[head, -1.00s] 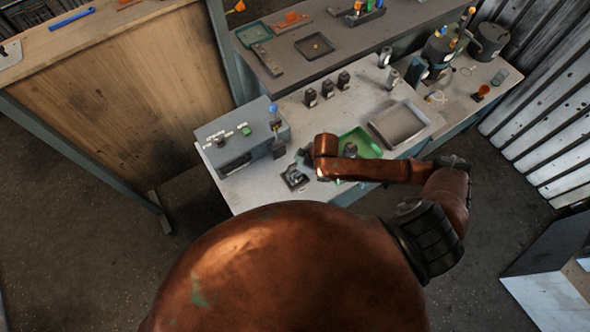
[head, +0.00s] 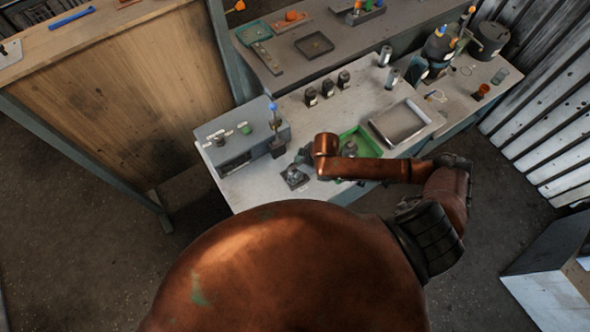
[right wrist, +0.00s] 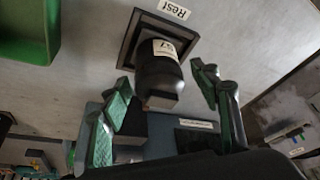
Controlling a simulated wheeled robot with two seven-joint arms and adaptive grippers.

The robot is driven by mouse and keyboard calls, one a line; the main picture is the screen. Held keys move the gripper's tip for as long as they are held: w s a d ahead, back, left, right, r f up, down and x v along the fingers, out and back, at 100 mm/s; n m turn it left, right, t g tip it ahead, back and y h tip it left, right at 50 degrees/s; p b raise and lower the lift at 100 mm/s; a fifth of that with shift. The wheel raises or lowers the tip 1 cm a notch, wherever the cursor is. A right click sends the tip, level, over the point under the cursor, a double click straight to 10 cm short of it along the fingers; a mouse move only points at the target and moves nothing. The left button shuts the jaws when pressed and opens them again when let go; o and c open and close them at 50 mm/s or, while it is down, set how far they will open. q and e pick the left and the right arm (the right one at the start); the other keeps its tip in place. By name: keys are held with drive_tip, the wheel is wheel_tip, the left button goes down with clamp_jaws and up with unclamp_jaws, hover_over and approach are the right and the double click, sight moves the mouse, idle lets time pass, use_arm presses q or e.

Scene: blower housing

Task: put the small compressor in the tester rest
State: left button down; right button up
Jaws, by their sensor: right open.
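The small compressor (right wrist: 158,68) is a dark rounded body with a pale label. In the right wrist view it sits in the square dark frame of the tester rest (right wrist: 131,40), beside a "Rest" label. My right gripper (right wrist: 161,76) is open, with one green-padded finger on each side of the compressor and gaps visible between. In the head view the tester rest (head: 294,180) is at the front of the bench, and my right gripper (head: 304,156) is just behind it, partly hidden by my arm. My left gripper is not in view.
The grey tester box (head: 240,140) stands left of the rest. A green tray (head: 368,138) holding a part lies to the right, partly behind my arm, with a grey tray (head: 400,122) beyond it. Several dark parts (head: 328,88) stand at the back of the bench.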

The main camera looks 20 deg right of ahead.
drive_tip(key=v, duration=1.2)
drive_tip(key=shift+w+a, duration=0.15)
drive_tip(key=shift+c, duration=0.2)
idle(0.5)
